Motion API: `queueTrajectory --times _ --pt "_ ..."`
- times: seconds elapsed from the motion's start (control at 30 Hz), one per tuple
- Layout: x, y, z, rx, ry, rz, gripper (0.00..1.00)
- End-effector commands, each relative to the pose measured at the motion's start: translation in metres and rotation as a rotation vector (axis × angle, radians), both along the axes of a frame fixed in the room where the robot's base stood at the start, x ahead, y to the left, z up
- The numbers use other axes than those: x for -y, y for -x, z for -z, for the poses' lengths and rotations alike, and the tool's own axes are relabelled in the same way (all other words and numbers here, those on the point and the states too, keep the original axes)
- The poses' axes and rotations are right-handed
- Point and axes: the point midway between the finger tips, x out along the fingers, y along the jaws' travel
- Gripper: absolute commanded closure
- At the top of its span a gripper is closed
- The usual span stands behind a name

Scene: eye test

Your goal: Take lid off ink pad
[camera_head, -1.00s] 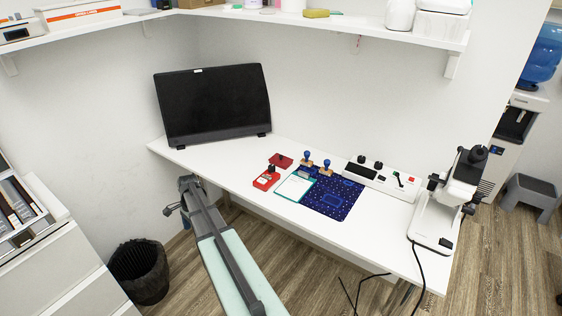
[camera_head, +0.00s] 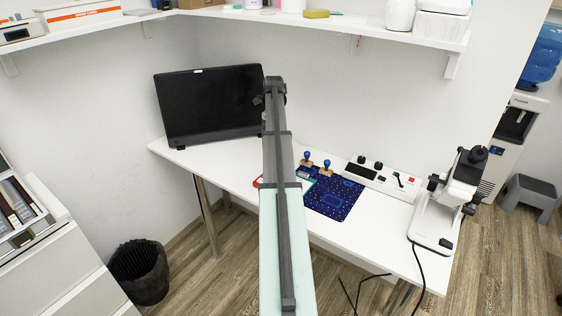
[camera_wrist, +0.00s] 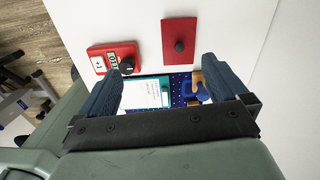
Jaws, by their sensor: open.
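A flat red square piece with a dark round knob, which looks like the lidded ink pad (camera_wrist: 193,30), lies on the white table in the wrist view. In the head view my arm hides it. My gripper (camera_wrist: 161,68) is open and empty. In the wrist view its two dark blue fingers stand apart, with the red square beyond them, up and a little right of the middle of the gap. I cannot tell the height between them. No finger appears to touch the knob.
A red box with a white label (camera_wrist: 97,55) and dark knob lies left of the pad. A white sheet in a teal frame (camera_wrist: 140,92), a blue patterned mat (camera_head: 335,195) and wooden stamps (camera_head: 326,170) are close by. A monitor (camera_head: 205,105) stands behind left, a microscope (camera_head: 450,205) right.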

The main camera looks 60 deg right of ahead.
Motion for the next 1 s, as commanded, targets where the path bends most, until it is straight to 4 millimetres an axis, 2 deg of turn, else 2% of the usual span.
queueTrajectory --times 0.03,0.1,0.3,0.47,0.8,1.0 --pt "0.013 0.010 -0.007 -0.004 0.006 0.038 0.00" --pt "0.022 0.020 -0.013 -0.010 0.011 0.075 0.00" --pt "0.030 0.029 -0.013 -0.016 0.015 0.110 0.00" --pt "0.029 0.029 0.005 -0.017 0.013 0.108 0.00" --pt "0.029 0.028 0.060 -0.016 0.013 0.107 0.00" --pt "0.030 0.028 0.071 -0.015 0.015 0.106 0.00"
